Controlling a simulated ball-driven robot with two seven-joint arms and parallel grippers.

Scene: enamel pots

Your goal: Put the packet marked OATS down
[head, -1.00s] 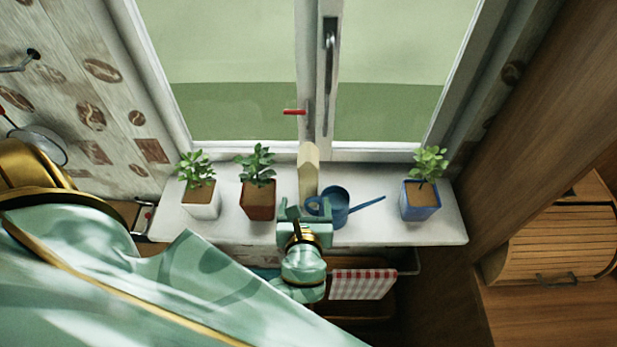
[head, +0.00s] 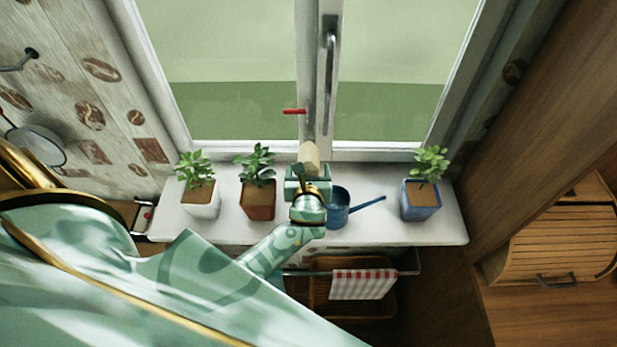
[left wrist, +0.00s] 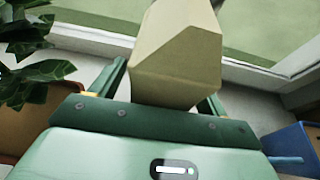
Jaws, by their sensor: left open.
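A pale beige packet (head: 310,154) with a folded, peaked top stands upright on the white windowsill (head: 280,229), in front of the window's middle post. No lettering shows on it, so I cannot read OATS. My left gripper (head: 307,177) is open at the packet and hides its lower part in the head view. In the left wrist view the packet (left wrist: 178,70) stands between the two spread green fingers; whether either finger touches it I cannot tell. My right gripper is not in view.
A blue watering can (head: 337,211) stands close to the right of my gripper. A red-brown potted plant (head: 258,202) is close on the left, a white potted plant (head: 201,204) further left. A blue potted plant (head: 420,203) stands right. Below hangs a checked cloth (head: 361,284) on a rail.

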